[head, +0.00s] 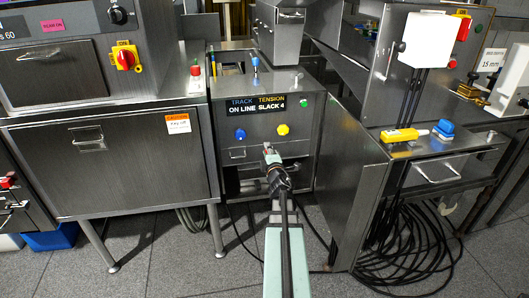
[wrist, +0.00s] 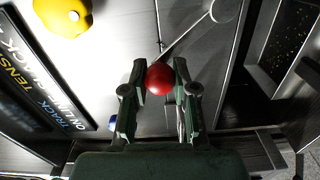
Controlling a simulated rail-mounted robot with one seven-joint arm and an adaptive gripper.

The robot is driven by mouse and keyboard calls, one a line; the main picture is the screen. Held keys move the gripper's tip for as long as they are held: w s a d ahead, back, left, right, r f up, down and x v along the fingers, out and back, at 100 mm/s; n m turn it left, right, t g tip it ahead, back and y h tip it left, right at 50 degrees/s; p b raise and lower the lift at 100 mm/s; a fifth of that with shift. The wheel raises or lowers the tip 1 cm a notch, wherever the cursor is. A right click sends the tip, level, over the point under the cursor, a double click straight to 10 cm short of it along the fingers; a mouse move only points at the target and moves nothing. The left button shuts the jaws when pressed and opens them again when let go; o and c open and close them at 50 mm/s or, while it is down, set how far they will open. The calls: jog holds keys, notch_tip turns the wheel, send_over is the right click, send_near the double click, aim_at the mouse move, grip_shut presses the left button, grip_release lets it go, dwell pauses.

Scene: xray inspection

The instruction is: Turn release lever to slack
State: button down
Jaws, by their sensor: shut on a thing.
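The release lever shows in the wrist view as a thin rod (wrist: 188,38) running from a round pivot at the upper right down to a red ball knob (wrist: 160,78). My gripper (wrist: 158,86) has one finger on each side of this knob and is shut on it. In the head view my gripper (head: 270,153) is at the front of the steel track tension panel (head: 305,114), below its knobs. There the red knob is hidden by my gripper. The panel's display (head: 256,105) reads "TRACK TENSION ON LINE SLACK 4".
A blue knob (head: 240,134) and a yellow knob (head: 283,129) sit on the panel above my gripper. A green button (head: 304,102) is at the upper right. A steel cabinet (head: 115,165) stands left, and a steel side panel (head: 350,185) right. Black cables (head: 405,250) lie coiled on the floor.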

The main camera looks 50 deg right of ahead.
jog(key=shift+w+d+r, duration=0.1)
jog(key=shift+w+d, duration=0.05)
jog(key=shift+w, duration=0.15)
jog(key=c, duration=0.9)
grip_release()
jog(key=shift+s, duration=0.2)
jog(key=v, duration=0.7)
jog(key=shift+a, duration=0.25)
